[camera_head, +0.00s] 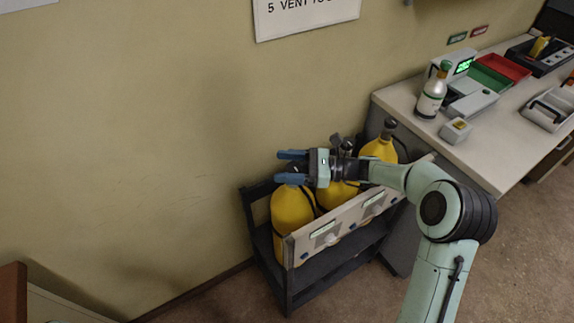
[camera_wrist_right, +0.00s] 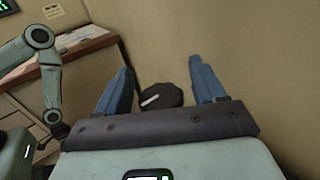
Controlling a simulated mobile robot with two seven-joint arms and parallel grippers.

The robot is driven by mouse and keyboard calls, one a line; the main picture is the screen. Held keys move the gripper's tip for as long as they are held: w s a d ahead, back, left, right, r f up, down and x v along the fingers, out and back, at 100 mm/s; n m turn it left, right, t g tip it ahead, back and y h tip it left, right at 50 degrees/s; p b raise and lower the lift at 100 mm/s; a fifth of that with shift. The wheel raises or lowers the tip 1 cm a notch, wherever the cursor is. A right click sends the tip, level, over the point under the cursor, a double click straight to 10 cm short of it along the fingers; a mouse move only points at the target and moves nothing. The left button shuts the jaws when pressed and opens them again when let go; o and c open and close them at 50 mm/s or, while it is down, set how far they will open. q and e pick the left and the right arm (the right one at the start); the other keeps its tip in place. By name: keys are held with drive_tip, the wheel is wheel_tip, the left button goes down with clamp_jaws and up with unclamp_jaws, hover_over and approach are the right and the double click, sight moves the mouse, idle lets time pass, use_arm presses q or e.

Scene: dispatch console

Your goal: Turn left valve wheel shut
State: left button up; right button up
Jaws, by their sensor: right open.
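The left yellow cylinder (camera_head: 291,213) stands upright at the left end of a dark rack. My right gripper (camera_head: 279,166) is at the top of this cylinder, its blue fingers open and pointing left. In the right wrist view a dark round valve wheel (camera_wrist_right: 162,97) with a white mark lies between the spread fingers of my right gripper (camera_wrist_right: 160,66). I cannot tell whether either finger touches it. In the head view the gripper mostly hides this wheel. My left gripper is not in view.
The dark rack (camera_head: 289,287) also holds a middle and a right yellow cylinder (camera_head: 379,151), close beside my right wrist. A desk (camera_head: 506,150) with a white bottle (camera_head: 431,96) and devices stands to the right. The wall is close behind; floor is free in front.

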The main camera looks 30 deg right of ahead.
drive_tip(key=v, duration=1.3)
drive_tip(key=shift+d, duration=0.15)
drive_tip(key=shift+s, duration=0.1)
